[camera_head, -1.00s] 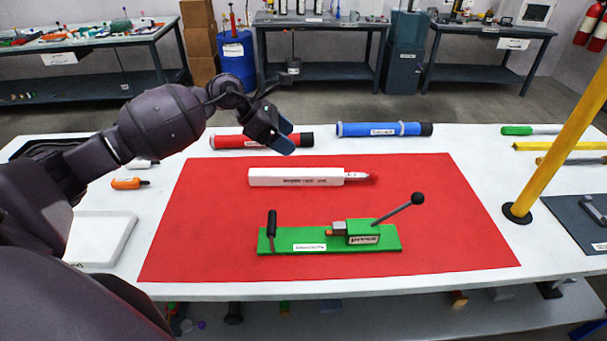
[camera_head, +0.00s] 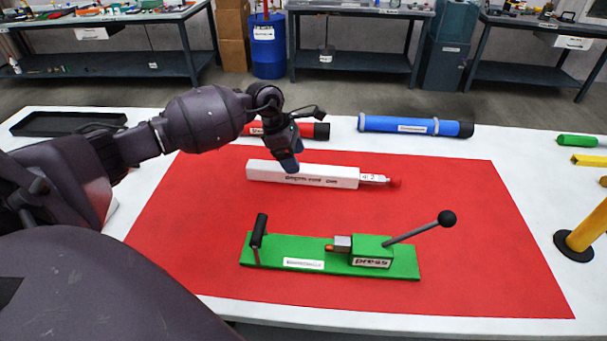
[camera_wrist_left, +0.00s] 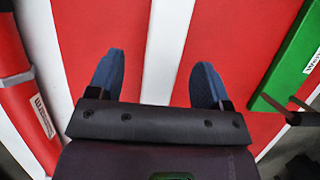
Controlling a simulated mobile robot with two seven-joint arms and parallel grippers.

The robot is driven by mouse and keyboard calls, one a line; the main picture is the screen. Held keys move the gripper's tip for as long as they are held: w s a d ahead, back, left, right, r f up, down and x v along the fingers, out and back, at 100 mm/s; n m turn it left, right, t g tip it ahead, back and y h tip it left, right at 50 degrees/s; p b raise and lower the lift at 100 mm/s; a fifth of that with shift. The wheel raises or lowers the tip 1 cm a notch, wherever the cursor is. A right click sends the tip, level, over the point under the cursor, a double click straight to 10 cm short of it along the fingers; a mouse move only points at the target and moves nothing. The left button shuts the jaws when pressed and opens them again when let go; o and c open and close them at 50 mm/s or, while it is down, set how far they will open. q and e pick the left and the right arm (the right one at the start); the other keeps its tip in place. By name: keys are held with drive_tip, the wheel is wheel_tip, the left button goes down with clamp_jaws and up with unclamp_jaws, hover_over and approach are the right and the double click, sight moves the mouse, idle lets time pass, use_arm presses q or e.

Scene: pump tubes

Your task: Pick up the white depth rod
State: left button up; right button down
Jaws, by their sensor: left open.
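The white depth rod (camera_head: 318,176) lies on the red mat (camera_head: 180,235). It is a long square white bar with dark lettering and a thinner, red-tipped right end. My left gripper (camera_head: 291,160) is above its left half, fingers pointing down, and hides a little of it. In the left wrist view, the blue fingers of my left gripper (camera_wrist_left: 155,80) are wide apart and empty. The white rod (camera_wrist_left: 168,45) runs between them in that view, with red mat on both sides. I cannot tell exactly how high the fingertips are. My right gripper is not in view.
A green press (camera_head: 330,257) with a black-knobbed lever stands in front of the rod. Behind the rod lie a red tube (camera_head: 312,131), partly hidden by my gripper, and a blue tube (camera_head: 395,124). A yellow post (camera_head: 590,225) stands at right.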

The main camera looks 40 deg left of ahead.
sight(303, 171)
use_arm(q)
drive_tip(key=shift+d+x, duration=0.1)
drive_tip(key=shift+x, duration=1.25)
drive_tip(key=shift+d+x, duration=0.15)
drive_tip(key=shift+x, duration=1.2)
drive_tip(key=shift+s+r, duration=0.1)
drive_tip(key=c, duration=1.2)
